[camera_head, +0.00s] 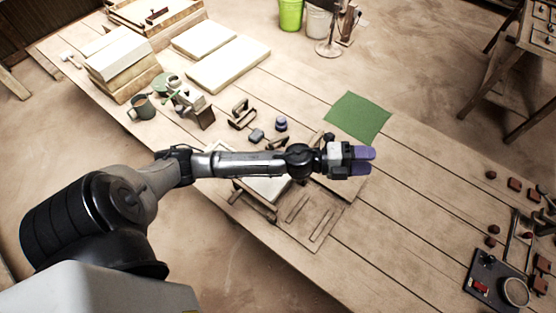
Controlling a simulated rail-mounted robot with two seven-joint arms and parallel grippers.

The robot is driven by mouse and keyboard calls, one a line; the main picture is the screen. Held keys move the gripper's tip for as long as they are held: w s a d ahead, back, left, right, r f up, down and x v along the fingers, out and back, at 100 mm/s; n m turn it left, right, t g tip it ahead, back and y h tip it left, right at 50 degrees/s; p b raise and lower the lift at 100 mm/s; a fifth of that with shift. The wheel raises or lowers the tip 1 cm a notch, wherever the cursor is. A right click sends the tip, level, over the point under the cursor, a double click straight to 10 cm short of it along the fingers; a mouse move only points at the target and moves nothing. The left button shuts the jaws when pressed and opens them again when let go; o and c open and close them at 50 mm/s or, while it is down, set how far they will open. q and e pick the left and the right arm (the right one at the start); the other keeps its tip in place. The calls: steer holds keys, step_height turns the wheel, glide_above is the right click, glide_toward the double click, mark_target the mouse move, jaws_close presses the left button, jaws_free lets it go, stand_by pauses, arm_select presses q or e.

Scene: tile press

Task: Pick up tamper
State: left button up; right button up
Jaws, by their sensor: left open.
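My left arm reaches in from the left over the wooden table. Its gripper (373,161), with purple fingertips, is open and empty above the boards, pointing right. A small dark-blue knobbed piece (281,124) stands on the table up and to the left of the gripper, apart from it; it may be the tamper, but I cannot tell surely. A grey block (257,135) and a wooden handled tool (241,115) lie close by to its left. My forearm hides part of the table and the press area beneath. My right gripper is not in view.
A wooden frame with slats (312,216) lies below my arm. A green mat (357,117) lies behind the gripper. Pale slabs (227,63), a mug (140,108) and stacked blocks (122,63) stand left. A dark board (494,281) is at lower right.

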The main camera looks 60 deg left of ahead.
arm_select(q)
steer(key=w+a+f+m+g+h+b, duration=0.25)
steer(key=f+m+g+b, duration=0.35)
steer(key=f+m, duration=0.3)
steer(key=m+g+y+b, duration=0.3)
steer(key=g+y+b, duration=0.75)
steer(key=b, duration=0.45)
glide_toward(277, 139)
steer(key=shift+t+y, duration=0.35)
steer(key=shift+y, duration=0.15)
steer(key=f, duration=0.2)
steer(key=d+f+b, duration=0.1)
steer(key=f, duration=0.1)
steer(key=d+f, duration=0.1)
steer(key=f, duration=0.1)
steer(key=shift+s+b, duration=0.2)
steer(key=shift+b, duration=0.1)
steer(key=shift+d+f, duration=0.15)
steer(key=shift+f, duration=0.6)
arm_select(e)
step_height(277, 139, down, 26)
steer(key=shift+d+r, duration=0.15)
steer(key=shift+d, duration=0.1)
